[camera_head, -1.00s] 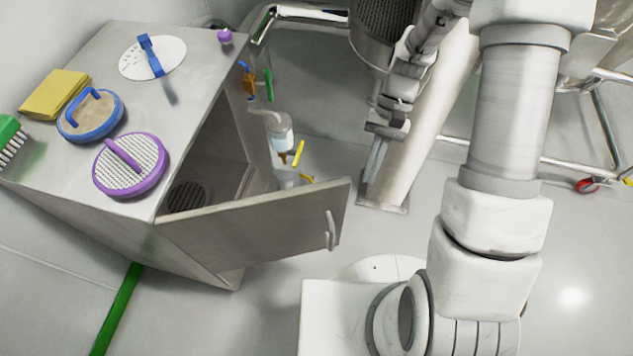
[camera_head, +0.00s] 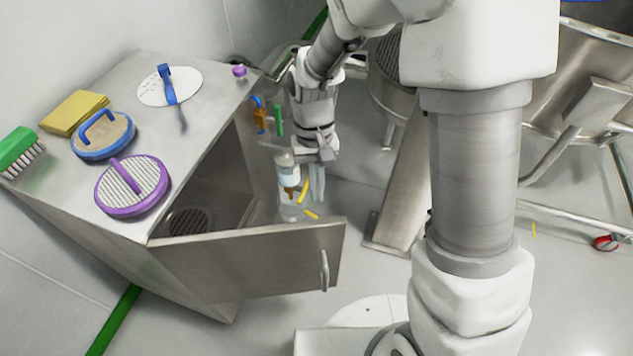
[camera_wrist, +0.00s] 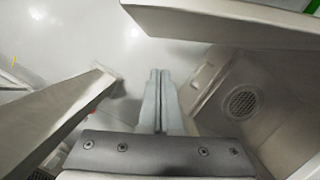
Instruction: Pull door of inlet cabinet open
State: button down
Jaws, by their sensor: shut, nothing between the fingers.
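The inlet cabinet (camera_head: 190,275) is a grey steel box at the left in the head view. Its door (camera_head: 250,262) stands partly open, hinged at the near corner and swung outward to the right. The door's handle (camera_head: 324,270) is on the outer face near the free edge. My gripper (camera_head: 317,185) points down beyond the door, on its inner side, in front of the cabinet opening and apart from the handle. In the wrist view my gripper (camera_wrist: 158,75) is shut and empty. The door (camera_wrist: 225,20) crosses the top there, and the cabinet's inside with a round grate (camera_wrist: 241,102) shows at the right.
On the cabinet top are a purple-rimmed screen (camera_head: 133,190), a blue-rimmed disc (camera_head: 104,140), a white disc (camera_head: 185,82), yellow cloth (camera_head: 74,112) and green brush (camera_head: 18,150). Bottles (camera_head: 288,170) are beside the opening. A slanted metal column (camera_head: 400,195) stands right of my gripper.

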aim_at(321, 225)
jog(key=s+f, duration=0.1)
jog(key=s+f+b, duration=0.1)
jog(key=s+f, duration=0.1)
jog(key=s+f+b, duration=0.1)
jog(key=s, duration=0.1)
jog(key=shift+d+f, duration=0.3)
jog(key=shift+s, duration=0.25)
